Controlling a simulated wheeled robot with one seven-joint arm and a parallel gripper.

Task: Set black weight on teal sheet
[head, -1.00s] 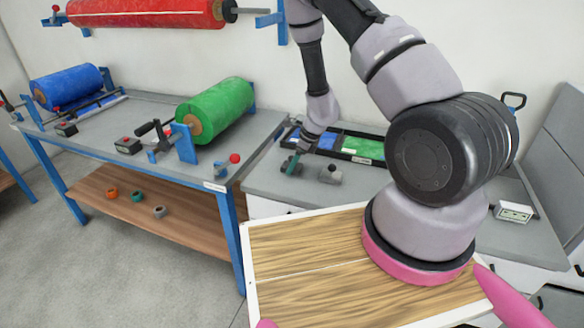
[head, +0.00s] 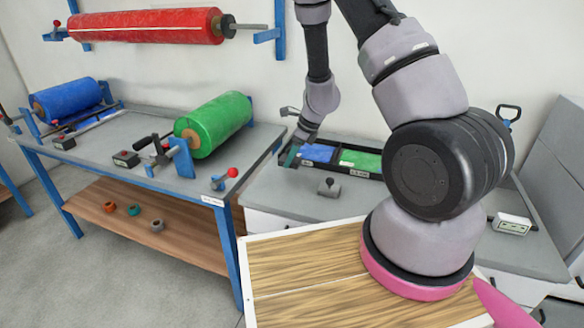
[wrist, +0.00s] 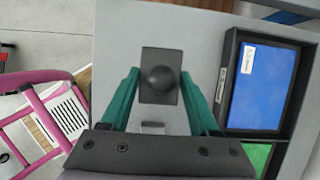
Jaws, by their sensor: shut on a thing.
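The black weight (wrist: 160,76), a dark square block with a round knob, sits between the teal fingers of my gripper (wrist: 160,82) in the wrist view. The gripper is shut on it. I cannot identify a teal sheet in either view; the sheets I see in the tray are blue (head: 317,152) and green (head: 361,160).
The black tray (wrist: 232,70) lies right of the gripper in the wrist view. A grey knobbed block (head: 329,188) stands on the grey bench (head: 285,197). A blue-framed table with green (head: 213,124) and blue (head: 69,96) rolls is at left. Bare bench lies around the block.

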